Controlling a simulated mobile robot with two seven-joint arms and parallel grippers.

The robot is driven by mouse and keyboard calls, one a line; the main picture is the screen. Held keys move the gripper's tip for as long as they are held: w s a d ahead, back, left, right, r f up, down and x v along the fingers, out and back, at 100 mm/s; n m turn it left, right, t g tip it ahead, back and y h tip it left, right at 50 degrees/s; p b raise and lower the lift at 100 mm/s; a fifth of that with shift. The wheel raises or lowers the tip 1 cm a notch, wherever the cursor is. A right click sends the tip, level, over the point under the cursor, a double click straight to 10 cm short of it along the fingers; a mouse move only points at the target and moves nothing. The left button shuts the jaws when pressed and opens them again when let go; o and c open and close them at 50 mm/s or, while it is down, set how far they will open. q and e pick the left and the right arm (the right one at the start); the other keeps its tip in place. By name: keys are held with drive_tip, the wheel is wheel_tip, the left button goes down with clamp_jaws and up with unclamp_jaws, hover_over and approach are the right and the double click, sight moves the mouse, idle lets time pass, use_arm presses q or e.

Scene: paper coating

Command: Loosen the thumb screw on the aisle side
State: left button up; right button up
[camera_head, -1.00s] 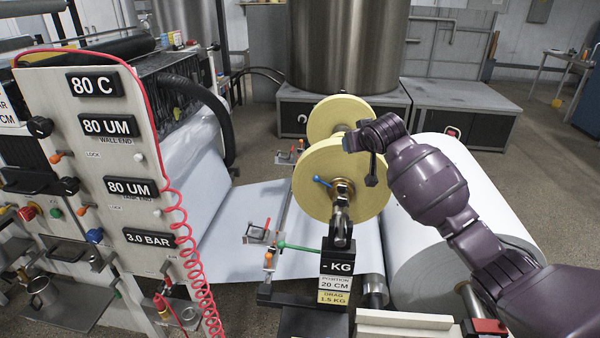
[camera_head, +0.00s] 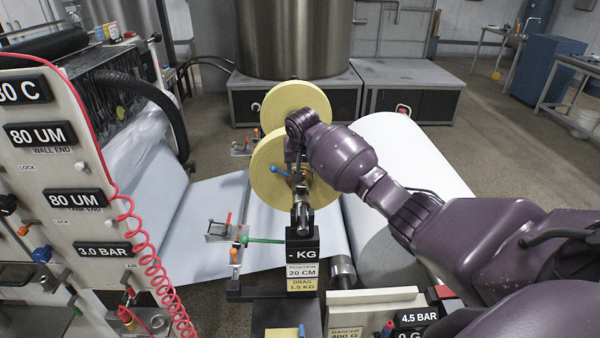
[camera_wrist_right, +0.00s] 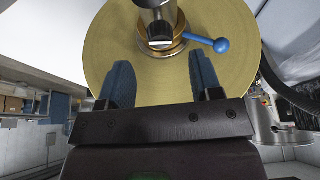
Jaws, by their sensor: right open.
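The nearer yellow roll (camera_head: 268,185) sits upright on a shaft with a brass hub. A small lever with a blue knob (camera_head: 275,169) sticks out from the hub; it also shows in the right wrist view (camera_wrist_right: 221,45). I cannot tell which part is the thumb screw. My right gripper (camera_head: 296,160) is at the front of the hub, partly hidden by its own wrist. In the right wrist view its two blue fingers (camera_wrist_right: 162,78) are apart and empty, with the metal shaft end (camera_wrist_right: 160,30) and brass collar just beyond them. My left gripper is not in view.
A second yellow roll (camera_head: 293,98) stands behind. A post with a "- KG" display (camera_head: 302,252) stands below the hub, with a green-tipped lever (camera_head: 262,240) beside it. A large white roll (camera_head: 400,165) lies right. A control panel with a red coiled hose (camera_head: 150,262) is at left.

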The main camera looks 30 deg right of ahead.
drive_tip(key=shift+x, duration=2.65)
drive_tip(key=shift+w, duration=0.1)
drive_tip(key=c, duration=0.9)
